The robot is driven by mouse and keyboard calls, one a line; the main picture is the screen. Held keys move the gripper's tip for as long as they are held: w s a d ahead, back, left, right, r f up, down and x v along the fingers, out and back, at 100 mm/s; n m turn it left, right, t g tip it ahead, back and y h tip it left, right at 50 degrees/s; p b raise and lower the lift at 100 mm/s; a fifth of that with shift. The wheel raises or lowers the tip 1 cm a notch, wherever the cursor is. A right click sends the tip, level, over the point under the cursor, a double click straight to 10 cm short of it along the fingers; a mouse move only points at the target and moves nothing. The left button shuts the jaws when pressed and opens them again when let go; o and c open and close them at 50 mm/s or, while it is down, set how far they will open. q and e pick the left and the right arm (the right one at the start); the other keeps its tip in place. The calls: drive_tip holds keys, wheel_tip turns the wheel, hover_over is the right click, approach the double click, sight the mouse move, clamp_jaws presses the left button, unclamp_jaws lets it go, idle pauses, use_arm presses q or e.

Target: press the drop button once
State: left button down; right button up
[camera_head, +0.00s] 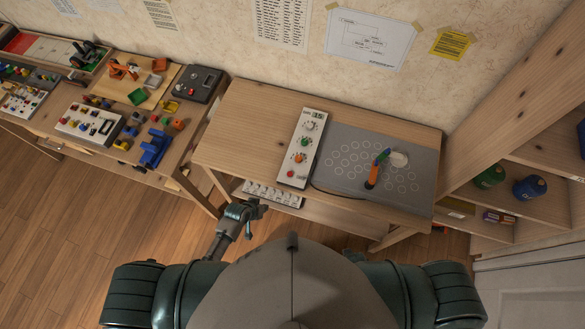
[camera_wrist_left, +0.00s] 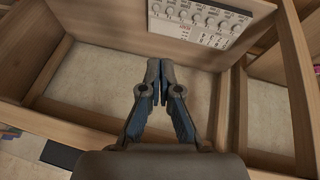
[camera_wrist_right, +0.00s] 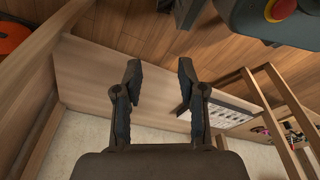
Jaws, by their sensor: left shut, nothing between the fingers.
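A white control panel (camera_head: 301,150) lies on the wooden table, with a small display at its far end and several coloured knobs or buttons down its length. A red button (camera_head: 291,174) is at its near end; the labels are too small to read, so I cannot tell which is the drop button. My left gripper (camera_head: 243,210) is in front of the table's near edge, to the left of and apart from the panel. Its fingers meet, empty, in the left wrist view (camera_wrist_left: 160,66). My right gripper (camera_wrist_right: 158,75) is open and empty in the right wrist view, outside the head view.
A grey board (camera_head: 340,145) with white circles, right of the panel, carries a small orange, green and blue arm (camera_head: 374,172). A cluttered workbench (camera_head: 125,65) stands left; shelves (camera_head: 540,190) stand right.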

drive_tip(key=s+r+p, duration=0.3)
drive_tip(key=r+p, duration=0.4)
drive_tip(key=p, duration=0.1)
use_arm(q)
drive_tip(key=w+d+r+m+h+p, duration=0.15)
drive_tip(key=w+d+r, duration=0.35)
drive_tip(key=r, duration=0.8)
drive_tip(key=w+d+r+h, duration=0.35)
drive_tip(key=d+r, duration=0.25)
drive_tip(key=r, duration=0.6)
use_arm(e)
drive_tip(key=s+d+f, duration=0.2)
drive_tip(key=s+f, duration=0.2)
drive_tip(key=s, duration=0.6)
use_arm(q)
drive_tip(key=b, duration=0.7)
hover_over(287, 174)
drive_tip(key=d, duration=0.1)
drive_tip(key=shift+g, duration=0.3)
wheel_tip(287, 174, down, 8)
drive_tip(key=shift+r, duration=0.1)
drive_tip(key=shift+f, duration=0.45)
drive_tip(key=shift+a, duration=0.55)
use_arm(e)
wheel_tip(287, 174, down, 7)
drive_tip(key=shift+a+g, duration=0.35)
drive_tip(key=shift+g, duration=0.05)
